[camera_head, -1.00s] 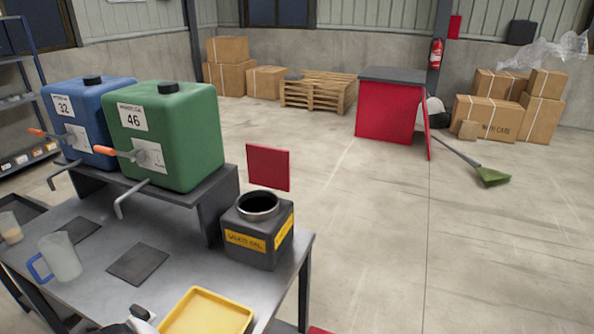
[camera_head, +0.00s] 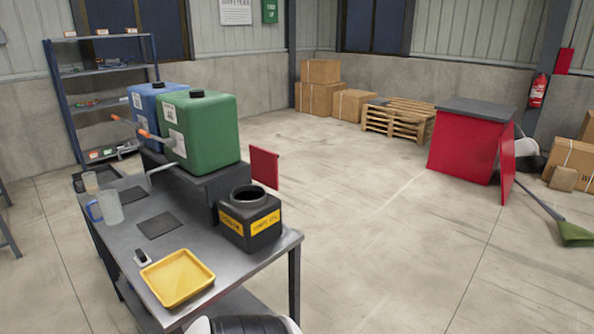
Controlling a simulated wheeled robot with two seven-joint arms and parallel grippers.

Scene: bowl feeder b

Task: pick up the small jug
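A clear jug with a blue handle (camera_head: 110,207) stands upright on the left part of the grey metal table (camera_head: 205,246). I cannot tell for sure which one is the small jug; the rear one looks smaller. Neither of my grippers is in view.
A green tank (camera_head: 208,140) and a blue tank (camera_head: 150,100) stand on a raised rack with taps. A dark waste-oil container (camera_head: 250,222), a yellow tray (camera_head: 178,279) and a small black-and-white item (camera_head: 142,257) are on the table.

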